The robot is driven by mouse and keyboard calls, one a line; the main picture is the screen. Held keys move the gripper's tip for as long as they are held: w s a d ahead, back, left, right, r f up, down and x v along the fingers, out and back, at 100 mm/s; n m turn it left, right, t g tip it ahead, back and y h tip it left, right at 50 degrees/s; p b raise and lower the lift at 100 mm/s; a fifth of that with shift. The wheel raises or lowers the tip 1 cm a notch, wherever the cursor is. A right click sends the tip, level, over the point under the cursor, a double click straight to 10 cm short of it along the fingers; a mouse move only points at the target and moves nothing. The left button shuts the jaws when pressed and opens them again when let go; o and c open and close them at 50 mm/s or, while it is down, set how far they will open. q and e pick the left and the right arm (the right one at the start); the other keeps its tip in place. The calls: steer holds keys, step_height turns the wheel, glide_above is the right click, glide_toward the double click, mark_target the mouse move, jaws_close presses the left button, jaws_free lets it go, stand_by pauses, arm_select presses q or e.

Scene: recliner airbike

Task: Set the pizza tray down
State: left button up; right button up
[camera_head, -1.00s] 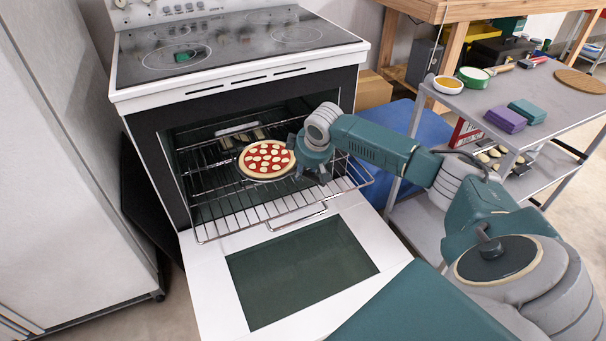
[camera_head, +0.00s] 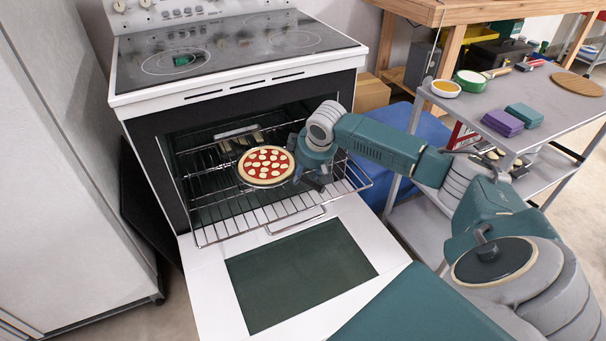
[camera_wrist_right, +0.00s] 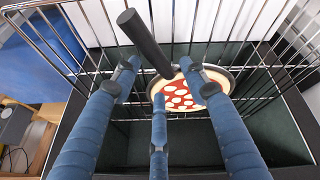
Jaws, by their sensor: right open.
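The pizza tray (camera_wrist_right: 219,76) is a round dark pan with a long black handle (camera_wrist_right: 143,42); its handle end also shows in the head view (camera_head: 315,185). It carries a red pizza with pale round toppings (camera_head: 266,166) and lies on the pulled-out wire oven rack (camera_head: 247,221). My right gripper (camera_head: 308,176) is at the right of the pizza, over the rack. In the right wrist view its blue fingers (camera_wrist_right: 160,78) are spread open with the handle between them; whether any finger touches it, I cannot tell. My left gripper is not in view.
The oven door (camera_head: 300,275) hangs open below the rack. A grey cart (camera_head: 555,105) at the right bears bowls and purple and teal blocks. A large pale cabinet (camera_head: 70,150) stands at the left. The front part of the rack is bare.

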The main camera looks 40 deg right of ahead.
steer(key=v, duration=0.3)
steer(key=shift+s+r, duration=0.2)
steer(key=shift+r, duration=0.1)
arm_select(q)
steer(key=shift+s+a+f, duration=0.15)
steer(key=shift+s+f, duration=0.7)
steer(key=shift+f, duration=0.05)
